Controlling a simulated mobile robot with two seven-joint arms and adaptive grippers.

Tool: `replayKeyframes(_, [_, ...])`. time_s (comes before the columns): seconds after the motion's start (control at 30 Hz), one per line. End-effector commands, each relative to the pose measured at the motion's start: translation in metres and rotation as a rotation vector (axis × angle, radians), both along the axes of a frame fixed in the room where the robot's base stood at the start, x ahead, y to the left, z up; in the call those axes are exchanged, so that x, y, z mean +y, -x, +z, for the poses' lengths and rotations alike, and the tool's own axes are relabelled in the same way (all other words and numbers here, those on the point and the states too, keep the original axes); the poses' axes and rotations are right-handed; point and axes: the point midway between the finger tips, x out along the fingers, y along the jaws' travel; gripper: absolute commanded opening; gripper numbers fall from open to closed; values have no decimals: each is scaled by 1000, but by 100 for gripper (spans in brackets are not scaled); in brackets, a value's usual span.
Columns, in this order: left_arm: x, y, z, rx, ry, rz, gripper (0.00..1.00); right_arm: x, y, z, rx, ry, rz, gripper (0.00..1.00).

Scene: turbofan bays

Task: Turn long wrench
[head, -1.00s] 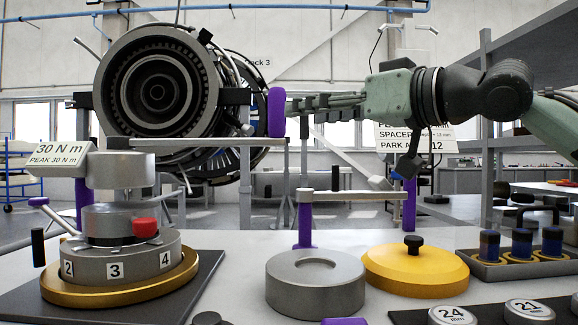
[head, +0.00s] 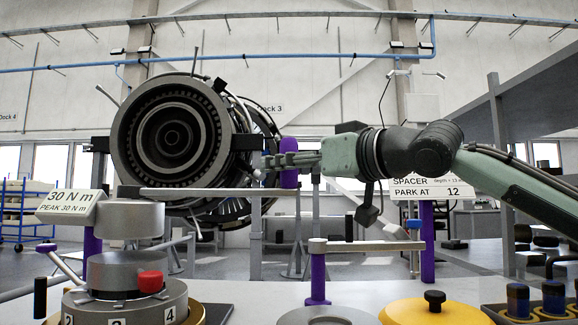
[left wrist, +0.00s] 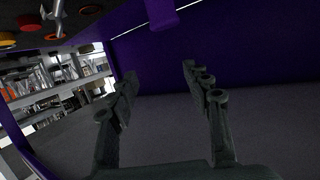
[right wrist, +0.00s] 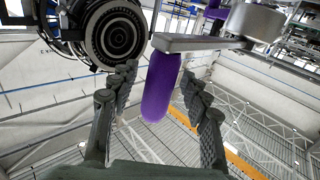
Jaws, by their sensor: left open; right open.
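The long wrench is a grey bar (head: 205,192) running right from the grey head (head: 140,215) of the torque unit, with an upright purple handle (head: 289,175) at its right end. My right gripper (head: 280,160) comes in from the right at the handle, its fingers overlapping it. In the right wrist view the purple handle (right wrist: 160,88) stands between the two open fingers of the gripper (right wrist: 158,80), with a visible gap on the right side. My left gripper (left wrist: 160,75) is open and empty in the left wrist view and is outside the head view.
A sign (head: 69,205) reads 30 N m. A shorter grey arm (head: 370,246) on a purple post stands right of the middle, near a yellow disc (head: 432,312). A turbofan (head: 172,140) stands behind. A purple panel (left wrist: 220,45) faces the left gripper.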

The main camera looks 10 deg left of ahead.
Motion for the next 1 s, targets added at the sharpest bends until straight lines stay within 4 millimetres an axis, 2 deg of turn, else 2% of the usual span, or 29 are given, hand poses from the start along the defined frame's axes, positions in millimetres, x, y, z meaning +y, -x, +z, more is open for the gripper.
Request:
replayKeyframes(0.07, [0, 0, 0, 0, 0, 0, 49, 0, 0, 0, 0, 0, 0, 44])
replayKeyframes(0.4, [0, 0, 0, 1, 0, 0, 49, 0, 0, 0, 0, 0, 0, 1])
replayKeyframes(0.87, [-1, -1, 1, -15, 5, -2, 49, 3, 3, -1, -1, 0, -4, 0])
replayKeyframes(1.0, [-14, -4, 22, -110, 48, -26, 49, 9, 9, -2, -1, -1, -17, 0])
